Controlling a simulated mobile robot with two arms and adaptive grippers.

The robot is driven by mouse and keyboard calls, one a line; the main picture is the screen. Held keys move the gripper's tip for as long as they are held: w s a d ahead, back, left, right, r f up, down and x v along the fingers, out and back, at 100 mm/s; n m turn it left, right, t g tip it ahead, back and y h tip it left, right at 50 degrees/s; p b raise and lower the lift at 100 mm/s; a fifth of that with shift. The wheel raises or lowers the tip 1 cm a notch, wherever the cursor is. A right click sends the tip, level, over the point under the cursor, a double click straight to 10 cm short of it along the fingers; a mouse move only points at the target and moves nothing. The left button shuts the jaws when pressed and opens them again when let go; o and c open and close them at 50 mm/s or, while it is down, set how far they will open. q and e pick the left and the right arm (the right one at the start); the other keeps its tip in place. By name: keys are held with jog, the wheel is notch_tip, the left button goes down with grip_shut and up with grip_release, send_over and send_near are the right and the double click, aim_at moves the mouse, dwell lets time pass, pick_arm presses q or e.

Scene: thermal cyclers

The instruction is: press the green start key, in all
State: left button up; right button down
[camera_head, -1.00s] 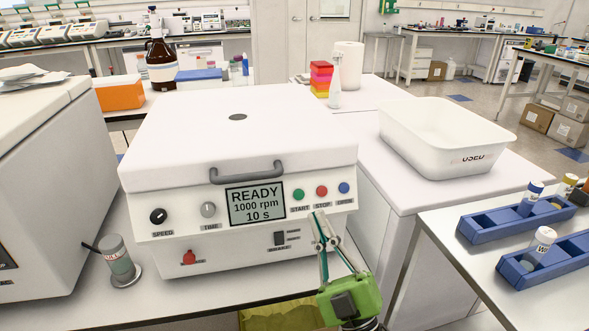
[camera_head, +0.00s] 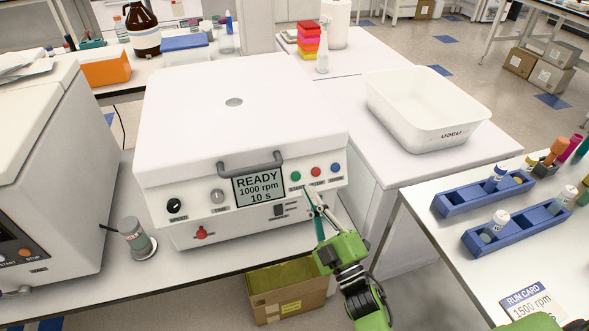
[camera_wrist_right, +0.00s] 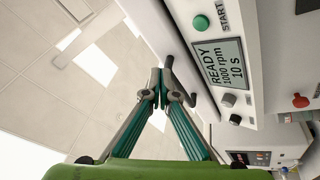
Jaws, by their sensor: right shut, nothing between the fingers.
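The white centrifuge-like machine (camera_head: 240,115) stands on the bench with its lid closed. Its screen (camera_head: 258,189) reads READY, 1000 rpm, 10 s. The green start key (camera_head: 296,176) is on the front panel, left of a red stop key (camera_head: 316,172) and a blue key (camera_head: 335,168). My right gripper (camera_head: 310,191) is shut and empty, its tips just below and right of the green key. In the wrist view the green key (camera_wrist_right: 201,22) shows beyond the shut fingertips (camera_wrist_right: 160,76), apart from them.
A black speed knob (camera_head: 174,205) and grey time knob (camera_head: 217,196) are left of the screen. A run card (camera_head: 530,305) reading 1500 rpm lies on the right table. Blue racks (camera_head: 470,199) hold vials there. A white tub (camera_head: 425,115) stands behind; an open carton (camera_head: 285,300) is below.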

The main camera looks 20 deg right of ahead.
aim_at(296, 177)
jog(key=shift+w+f, duration=0.1)
jog(key=shift+f, duration=0.05)
jog(key=w+f+b, duration=0.3)
jog(key=w+b, duration=0.2)
jog(key=w, duration=0.2)
jog(key=shift+w+f+b, duration=0.25)
jog(key=shift+w+b, duration=0.15)
jog(key=shift+a, duration=0.1)
jog(key=shift+w+f, duration=0.1)
dwell(1.3)
jog(key=shift+w+f+b, duration=0.1)
jog(key=shift+w+b, duration=0.15)
jog(key=shift+b, duration=0.05)
